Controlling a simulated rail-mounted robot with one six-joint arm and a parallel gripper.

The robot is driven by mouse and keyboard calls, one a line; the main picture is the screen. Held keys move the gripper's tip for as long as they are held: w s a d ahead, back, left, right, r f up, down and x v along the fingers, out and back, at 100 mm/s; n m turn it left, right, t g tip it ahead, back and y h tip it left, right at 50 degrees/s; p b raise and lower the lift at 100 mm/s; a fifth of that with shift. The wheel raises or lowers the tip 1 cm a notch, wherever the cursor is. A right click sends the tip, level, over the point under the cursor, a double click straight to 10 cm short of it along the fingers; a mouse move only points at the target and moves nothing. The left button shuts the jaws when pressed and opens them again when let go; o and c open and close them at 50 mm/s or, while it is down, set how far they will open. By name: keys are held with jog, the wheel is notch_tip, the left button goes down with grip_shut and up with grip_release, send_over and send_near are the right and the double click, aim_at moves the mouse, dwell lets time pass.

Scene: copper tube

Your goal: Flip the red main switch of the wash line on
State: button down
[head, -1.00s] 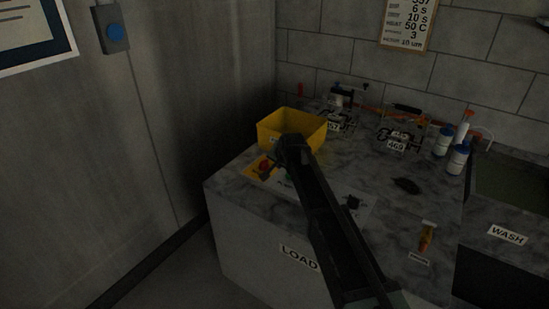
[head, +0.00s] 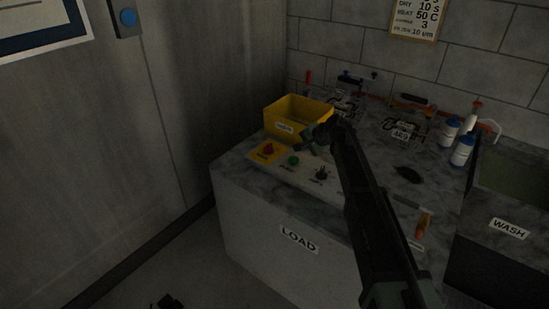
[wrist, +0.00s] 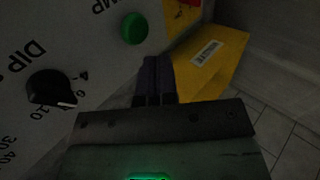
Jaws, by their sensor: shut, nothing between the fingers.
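The red main switch (head: 268,149) sits on a yellow plate at the left end of the control panel on the LOAD counter. Its knob position is too small to read. In the wrist view only a bit of red (wrist: 190,3) shows at the top edge, on yellow. My gripper (head: 303,147) is shut and empty, right of the red switch and apart from it, near the yellow bin's front corner. In the wrist view its closed dark fingers (wrist: 156,62) lie just below the green button, by the yellow bin.
The green button (head: 293,160) and a black dial (head: 321,173) are right of the switch. The yellow bin (head: 275,122) stands behind. Wire racks, bottles (head: 462,151) and an orange-handled item (head: 424,224) are farther right. The WASH basin (head: 509,229) is at right. The room is dim.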

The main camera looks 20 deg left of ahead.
aim_at(268, 151)
jog(key=shift+s+a+r+n+g+y, duration=0.15)
jog(key=shift+s+a+r+g+y, duration=0.1)
jog(key=shift+a, duration=0.15)
jog(key=shift+s+a+r+n+g+y, duration=0.1)
jog(key=shift+s+a+n+g+y, duration=0.05)
jog(key=shift+s+a, duration=0.15)
jog(key=b+x, duration=0.6)
jog(key=x, duration=0.3)
jog(key=shift+w+f+b, duration=0.15)
jog(key=shift+f+b, duration=0.15)
jog(key=shift+b, duration=0.05)
jog(key=shift+w+a, duration=0.2)
jog(key=shift+a, duration=0.6)
jog(key=shift+w+a, duration=0.2)
jog(key=shift+a, duration=0.55)
jog(key=shift+w+a, duration=0.2)
jog(key=shift+a, duration=0.6)
jog(key=shift+d, duration=0.1)
